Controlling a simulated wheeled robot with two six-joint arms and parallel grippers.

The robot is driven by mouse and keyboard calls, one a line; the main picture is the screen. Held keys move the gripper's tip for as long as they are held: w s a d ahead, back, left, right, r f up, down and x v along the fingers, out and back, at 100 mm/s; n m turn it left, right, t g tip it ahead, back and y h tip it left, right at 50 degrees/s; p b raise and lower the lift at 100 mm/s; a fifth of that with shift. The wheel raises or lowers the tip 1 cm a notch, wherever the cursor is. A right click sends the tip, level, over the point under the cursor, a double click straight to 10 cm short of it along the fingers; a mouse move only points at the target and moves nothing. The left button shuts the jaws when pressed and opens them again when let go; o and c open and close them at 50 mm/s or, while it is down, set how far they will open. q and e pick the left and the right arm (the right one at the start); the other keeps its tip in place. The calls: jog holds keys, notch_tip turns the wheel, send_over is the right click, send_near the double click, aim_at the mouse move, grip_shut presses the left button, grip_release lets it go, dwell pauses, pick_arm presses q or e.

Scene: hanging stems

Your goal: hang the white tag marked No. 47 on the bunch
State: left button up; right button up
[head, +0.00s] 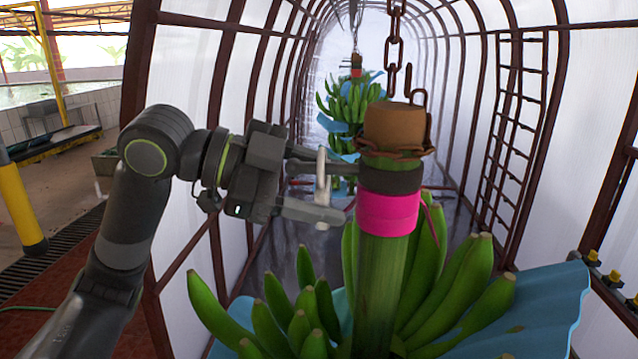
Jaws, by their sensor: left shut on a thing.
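My left gripper (330,192) is beside the upper stem, on its left, shut on a thin white piece. This white tag (321,172) stands upright and shows nearly edge-on, so no number can be read. The bunch (380,270) hangs in front of me, with a thick green stem and green bananas around its lower part. The stem carries a bright pink band (387,212) below a dark band (390,180). The upper finger's tip is close to the dark band; I cannot tell whether they touch. My right gripper is not in view.
A rusty chain (394,50) and a hook hang above the stem's brown top (395,127). Blue sheets (535,315) lie among the bananas. Another bunch (350,105) hangs farther back in the arched tunnel. A ladder-like frame (515,130) stands at the right.

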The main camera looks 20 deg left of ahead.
pick_arm(q)
jog(key=shift+w+f, duration=0.3)
jog(key=shift+w, duration=0.05)
dwell(0.8)
jog(key=o, duration=1.2)
jog(key=shift+a, duration=0.1)
jog(key=b+v, duration=0.9)
jog(key=v, duration=0.8)
jog(key=shift+a, duration=0.15)
